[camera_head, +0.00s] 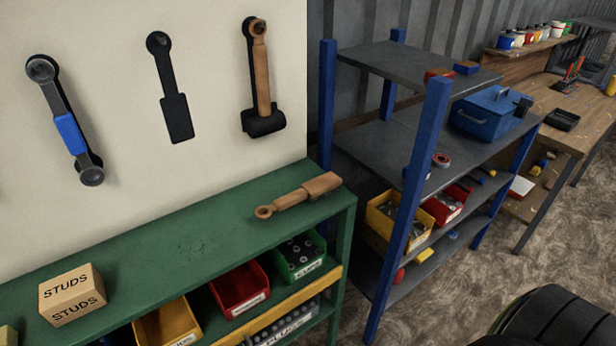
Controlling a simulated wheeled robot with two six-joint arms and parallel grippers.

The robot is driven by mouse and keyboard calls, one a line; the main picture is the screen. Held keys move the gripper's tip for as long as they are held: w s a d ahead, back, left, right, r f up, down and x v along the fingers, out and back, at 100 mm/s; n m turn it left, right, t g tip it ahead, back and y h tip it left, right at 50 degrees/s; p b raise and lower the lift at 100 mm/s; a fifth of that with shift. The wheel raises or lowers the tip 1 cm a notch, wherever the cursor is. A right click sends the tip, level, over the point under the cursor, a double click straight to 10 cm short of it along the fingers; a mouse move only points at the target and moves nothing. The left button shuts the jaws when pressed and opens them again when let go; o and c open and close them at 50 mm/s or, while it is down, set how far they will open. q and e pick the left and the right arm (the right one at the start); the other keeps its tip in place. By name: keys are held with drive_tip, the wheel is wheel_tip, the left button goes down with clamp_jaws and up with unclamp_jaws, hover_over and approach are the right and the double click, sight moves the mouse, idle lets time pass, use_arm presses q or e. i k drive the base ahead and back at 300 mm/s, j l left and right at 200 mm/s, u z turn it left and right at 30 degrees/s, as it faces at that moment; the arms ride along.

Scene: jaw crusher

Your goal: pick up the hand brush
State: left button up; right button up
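The hand brush (298,195) has a wooden handle and head. It lies on the green bench top (190,236), near its right end, with the ringed handle end pointing left and dark bristles just showing along the head's lower edge. Nothing touches it from above. A black brush-shaped silhouette (171,92) is on the pale wall board above the bench, with nothing hung over it. Neither of my grippers shows in the head view.
A wrench (68,130) and a wooden-handled hammer (262,80) hang on the board. A STUDS box (72,294) stands at the bench's left. Bins sit below the top. A blue-posted shelf (415,170) stands close right. The bench top around the brush is clear.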

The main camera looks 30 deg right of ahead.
sight(317, 190)
drive_tip(key=z, duration=1)
